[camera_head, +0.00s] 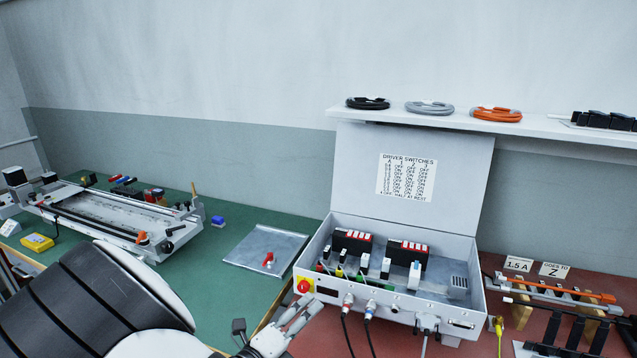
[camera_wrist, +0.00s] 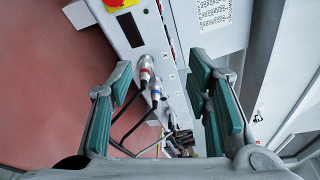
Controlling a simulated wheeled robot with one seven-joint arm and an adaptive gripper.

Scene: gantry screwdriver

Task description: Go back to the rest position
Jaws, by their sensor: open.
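My gripper (camera_head: 287,327) is in front of the lower left of the open grey control box (camera_head: 335,292). In the wrist view my gripper (camera_wrist: 165,95) has its two green-padded fingers spread wide with nothing between them in grip. Beyond the fingers, the box front (camera_wrist: 138,55) shows, with two cable connectors (camera_wrist: 150,75) plugged in. I cannot tell the exact gap between my fingers and the box front. My arm comes in from the lower left in the head view.
A red stop button (camera_head: 304,286) sits on the box's left front. A metal plate (camera_head: 240,247) with a red item lies left of the box. A gantry (camera_head: 130,232) stands on the green bench. A shelf (camera_head: 540,124) with cable coils is above. Cables hang in front of the box.

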